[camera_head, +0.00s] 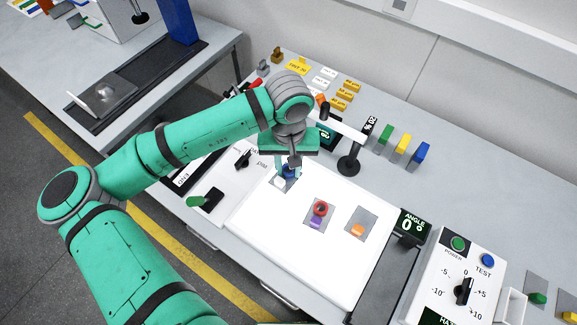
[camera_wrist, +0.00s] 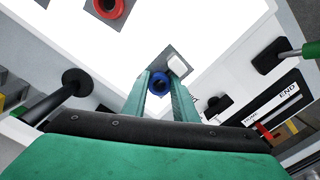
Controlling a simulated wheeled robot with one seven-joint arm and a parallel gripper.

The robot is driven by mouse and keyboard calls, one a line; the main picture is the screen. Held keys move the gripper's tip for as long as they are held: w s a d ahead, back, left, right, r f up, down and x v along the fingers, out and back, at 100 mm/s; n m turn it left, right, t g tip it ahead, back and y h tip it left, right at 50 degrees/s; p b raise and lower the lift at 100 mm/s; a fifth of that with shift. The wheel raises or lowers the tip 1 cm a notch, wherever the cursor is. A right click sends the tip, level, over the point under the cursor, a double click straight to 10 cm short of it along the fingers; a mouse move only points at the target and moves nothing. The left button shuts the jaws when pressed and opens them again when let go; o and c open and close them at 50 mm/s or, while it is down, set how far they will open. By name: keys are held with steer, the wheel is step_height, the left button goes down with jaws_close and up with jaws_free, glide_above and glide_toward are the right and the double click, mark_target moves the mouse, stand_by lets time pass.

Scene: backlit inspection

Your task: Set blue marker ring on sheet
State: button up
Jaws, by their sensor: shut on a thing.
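My gripper (camera_head: 287,166) is shut on the blue marker ring (camera_wrist: 160,83), which shows between the two green fingers in the wrist view. In the head view the blue ring (camera_head: 289,172) is partly hidden by the fingers. It is over or at a grey sheet (camera_wrist: 171,53) with a white tab (camera_wrist: 179,65) on the bright panel (camera_head: 262,222). I cannot tell whether the ring touches the sheet. In the head view the white tab (camera_head: 280,181) is just left of the ring.
A second grey sheet (camera_head: 326,222) carries a red ring (camera_head: 320,208) and a purple tab (camera_head: 316,223). A third sheet (camera_head: 365,217) has an orange tab (camera_head: 358,230). A black stand (camera_head: 348,164) rises behind the panel. Control boxes with knobs flank it.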

mark_target(288, 171)
steer(key=shift+f, duration=0.2)
steer(key=o, duration=1.1)
steer(key=shift+a, duration=0.1)
steer(key=shift+c, duration=0.2)
step_height(288, 171, up, 12)
steer(key=shift+r, duration=0.25)
